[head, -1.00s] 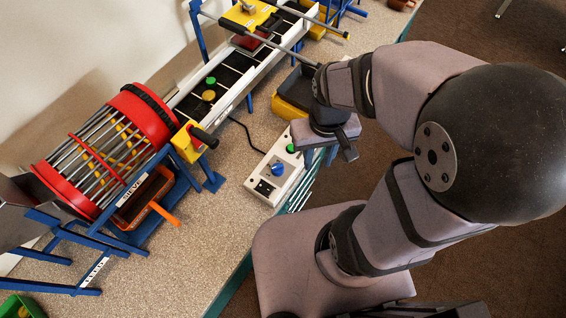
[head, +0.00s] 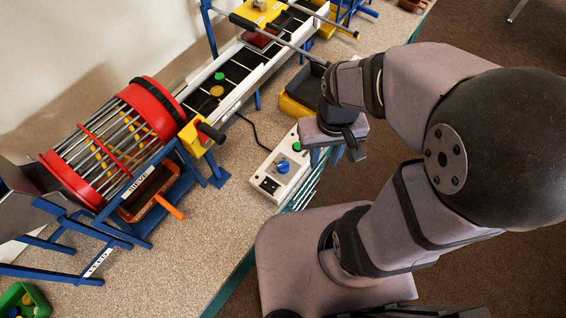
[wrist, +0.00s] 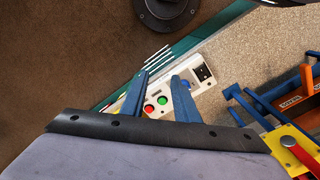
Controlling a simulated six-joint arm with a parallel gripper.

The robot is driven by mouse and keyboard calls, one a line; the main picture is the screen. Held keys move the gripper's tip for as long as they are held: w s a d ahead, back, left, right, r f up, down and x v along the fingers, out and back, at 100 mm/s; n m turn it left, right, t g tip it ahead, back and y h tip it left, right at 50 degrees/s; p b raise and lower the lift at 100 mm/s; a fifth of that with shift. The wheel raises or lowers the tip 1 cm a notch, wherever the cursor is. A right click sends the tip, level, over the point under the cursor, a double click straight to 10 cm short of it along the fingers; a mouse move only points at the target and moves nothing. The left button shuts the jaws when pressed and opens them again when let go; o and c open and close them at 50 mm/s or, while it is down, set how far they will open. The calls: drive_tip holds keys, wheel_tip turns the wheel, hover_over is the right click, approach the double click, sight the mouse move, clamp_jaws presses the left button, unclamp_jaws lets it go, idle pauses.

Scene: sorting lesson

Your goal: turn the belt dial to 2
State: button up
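The white control box (head: 265,197) lies on the bench near its front edge. Its blue dial (head: 283,167) sits on the top face, with a green button (head: 297,146) beyond it. The dial's setting and markings are too small to read. My gripper (wrist: 157,88) is open and empty, above the button end of the box, apart from the dial.
A red-ended sieve drum (head: 115,140) stands left of the box, with an orange-handled tray (head: 150,195) below it. The conveyor belt (head: 230,80) carries a green and a yellow piece. A yellow-and-black bin (head: 297,103) is behind my gripper. Bare bench lies left of the box.

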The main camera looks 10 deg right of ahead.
drive_tip(key=o, duration=0.5)
drive_tip(key=s+a+r+n+g+p, duration=0.1)
drive_tip(key=s+a+r+g+p, duration=0.15)
drive_tip(key=s+p, duration=0.4)
drive_tip(key=s+a+r+g+p, duration=0.1)
drive_tip(key=s+a+g+p, duration=0.25)
drive_tip(key=p, duration=0.65)
drive_tip(key=m+t+p, duration=0.2)
drive_tip(key=t+p, duration=0.1)
drive_tip(key=t, duration=0.3)
hover_over(283, 164)
drive_tip(key=f, duration=1.1)
drive_tip(key=shift+s+a+f, duration=0.15)
drive_tip(key=shift+s+a, duration=0.05)
drive_tip(key=shift+s, duration=0.1)
drive_tip(key=shift+w+d, duration=0.25)
drive_tip(key=shift+w, duration=0.05)
drive_tip(key=shift+n, duration=0.5)
drive_tip(key=shift+b, duration=0.3)
